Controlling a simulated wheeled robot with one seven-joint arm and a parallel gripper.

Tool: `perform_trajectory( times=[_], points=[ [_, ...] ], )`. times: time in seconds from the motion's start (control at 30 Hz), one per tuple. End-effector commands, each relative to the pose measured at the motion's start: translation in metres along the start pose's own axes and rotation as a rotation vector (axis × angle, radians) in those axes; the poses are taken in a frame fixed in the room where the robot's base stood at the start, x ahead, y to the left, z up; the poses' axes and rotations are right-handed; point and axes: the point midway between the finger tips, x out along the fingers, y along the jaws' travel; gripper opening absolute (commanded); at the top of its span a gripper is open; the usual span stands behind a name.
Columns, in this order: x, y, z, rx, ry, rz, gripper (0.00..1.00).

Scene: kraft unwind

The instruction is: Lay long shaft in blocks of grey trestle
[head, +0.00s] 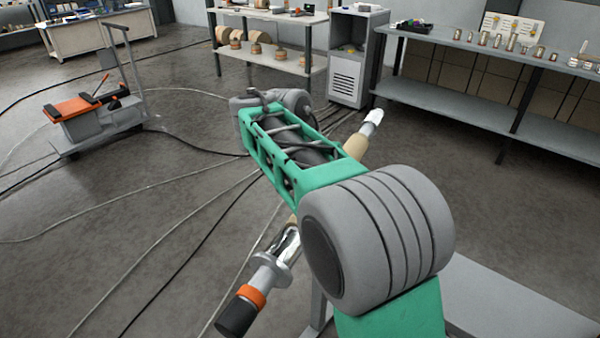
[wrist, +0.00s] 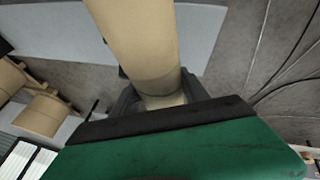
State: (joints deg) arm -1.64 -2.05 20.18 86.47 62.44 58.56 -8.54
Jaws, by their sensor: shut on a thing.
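The long shaft (head: 265,280) slants under my arm in the head view, with a black end and orange ring at lower left and a silver tip at upper right. A tan sleeve-like section (head: 355,146) shows near the far end. In the wrist view the tan cylinder (wrist: 135,45) runs down between the dark fingers of my gripper (wrist: 160,93), which is shut on it. My arm hides the shaft's middle in the head view. A grey flat-topped stand (head: 510,305) is at lower right; I cannot tell if it is the trestle, and no blocks show on it.
A grey cart with orange parts (head: 80,108) stands at the left. Shelves with tan rolls (head: 262,50), a grey cabinet (head: 352,60) and a long bench (head: 480,110) stand at the back. Cables cross the open floor (head: 130,240).

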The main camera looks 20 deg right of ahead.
Motion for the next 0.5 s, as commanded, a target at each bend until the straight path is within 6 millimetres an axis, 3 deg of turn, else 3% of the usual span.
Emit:
perform_trajectory(
  times=[0.03, 0.2, 0.37, 0.5],
  points=[
    [-0.007, 0.024, -0.015, 0.085, -0.024, 0.035, 0.0],
    [0.011, 0.096, -0.034, 0.399, -0.125, 0.167, 0.0],
    [0.026, 0.17, -0.036, 0.712, -0.226, 0.297, 0.0],
    [0.034, 0.232, -0.026, 0.98, -0.312, 0.408, 0.0]
  ],
)
